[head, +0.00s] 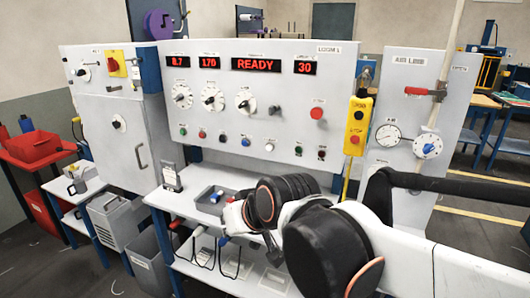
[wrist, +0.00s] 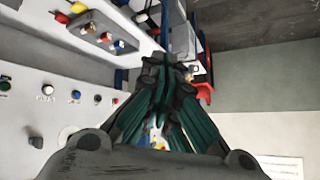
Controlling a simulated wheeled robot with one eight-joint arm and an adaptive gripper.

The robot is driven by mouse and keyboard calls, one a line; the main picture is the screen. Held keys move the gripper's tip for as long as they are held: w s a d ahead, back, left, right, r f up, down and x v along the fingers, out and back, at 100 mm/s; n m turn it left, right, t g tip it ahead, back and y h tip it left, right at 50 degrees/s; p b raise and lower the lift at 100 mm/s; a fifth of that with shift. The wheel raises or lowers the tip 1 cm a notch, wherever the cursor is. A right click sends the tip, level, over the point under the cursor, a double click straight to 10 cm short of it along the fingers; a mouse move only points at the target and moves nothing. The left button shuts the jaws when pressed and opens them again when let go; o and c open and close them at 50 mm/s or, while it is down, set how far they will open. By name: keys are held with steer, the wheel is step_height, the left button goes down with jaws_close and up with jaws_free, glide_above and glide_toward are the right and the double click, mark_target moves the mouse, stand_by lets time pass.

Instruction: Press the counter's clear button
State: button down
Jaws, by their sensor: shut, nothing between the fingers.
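The white control panel (head: 345,80) carries several red number displays, including one reading 30 (head: 305,68). A row of small buttons runs along its lower part, with a blue button (head: 245,142) and a white button (head: 269,147). The wrist view also shows the blue button (wrist: 75,96) and white button (wrist: 46,90). The labels are too small to read, so I cannot tell which is the counter's clear button. My gripper (wrist: 170,68) is shut and empty, its teal fingers together, apart from the panel. In the head view my arm partly hides it, low over the bench.
A grey tray (head: 205,205) sits on the bench below the panel. A yellow pendant (head: 357,125) with red and black buttons hangs at the panel's right. A grey cabinet (head: 115,160) stands left. Space directly before the button row looks clear.

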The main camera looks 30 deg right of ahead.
mark_target(269, 148)
steer(key=w+r+m+t+y+b, duration=0.1)
steer(key=w+r+t+b, duration=0.1)
steer(key=w, duration=1)
steer(key=w+d+f+m+t+h+b, duration=0.1)
steer(key=w+d+f+m+t+h, duration=0.1)
steer(key=w+d, duration=0.7)
steer(key=w+d+f+m+t+h+b, duration=0.1)
steer(key=w+d+f+m+t+h, duration=0.1)
steer(key=w+d+f+m, duration=0.3)
steer(key=w+d+f+t, duration=0.1)
steer(key=w+d, duration=0.3)
steer(key=d, duration=0.3)
steer(key=shift+d, duration=0.4)
steer(key=shift+w+d, duration=0.1)
steer(key=shift+w+d, duration=0.85)
steer(key=shift+d, duration=0.3)
steer(key=shift+w+d, duration=0.9)
steer(key=shift+d, duration=0.2)
steer(key=shift+w+d, duration=0.85)
steer(key=shift+d, duration=0.3)
steer(key=shift+w+d, duration=0.1)
steer(key=shift+w+d, duration=0.15)
steer(key=shift+d, duration=0.05)
